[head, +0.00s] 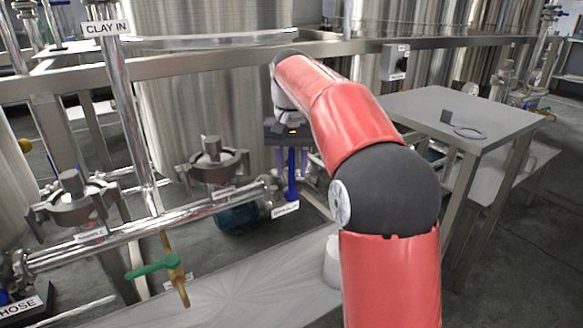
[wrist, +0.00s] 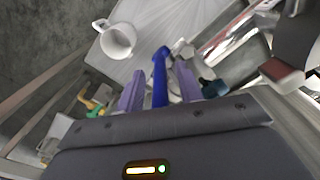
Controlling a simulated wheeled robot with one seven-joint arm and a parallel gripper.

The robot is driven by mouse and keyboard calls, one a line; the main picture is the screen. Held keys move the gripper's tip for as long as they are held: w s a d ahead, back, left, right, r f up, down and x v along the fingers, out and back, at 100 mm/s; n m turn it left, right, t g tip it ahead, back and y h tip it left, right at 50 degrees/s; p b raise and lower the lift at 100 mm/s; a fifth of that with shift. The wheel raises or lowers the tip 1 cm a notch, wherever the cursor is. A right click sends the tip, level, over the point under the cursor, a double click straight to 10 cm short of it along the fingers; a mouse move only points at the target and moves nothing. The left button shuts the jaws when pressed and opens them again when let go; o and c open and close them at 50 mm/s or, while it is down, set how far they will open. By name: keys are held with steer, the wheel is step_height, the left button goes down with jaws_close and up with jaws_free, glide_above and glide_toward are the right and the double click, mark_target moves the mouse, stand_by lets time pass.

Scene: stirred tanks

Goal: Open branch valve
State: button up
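A blue lever handle (head: 291,172) stands upright on the pipe, just above a small white label (head: 285,209) whose text is too small to read. My gripper (head: 291,165) is at this handle, pointing down, with one purple finger on each side. In the wrist view the blue handle (wrist: 160,78) runs between the two fingers of my gripper (wrist: 159,73), with a narrow gap visible on each side. The gripper looks open around the handle. The valve body below the handle is partly hidden.
A green-handled valve (head: 152,268) sits on the pipe at lower left. Clamp-type valves (head: 212,160) stand to the left. A white mug (wrist: 117,40) rests on the low bench (head: 245,285). A steel table (head: 470,112) is at right; large tanks (head: 205,90) stand behind.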

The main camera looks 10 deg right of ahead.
steer(key=shift+c, duration=0.5)
jaws_close()
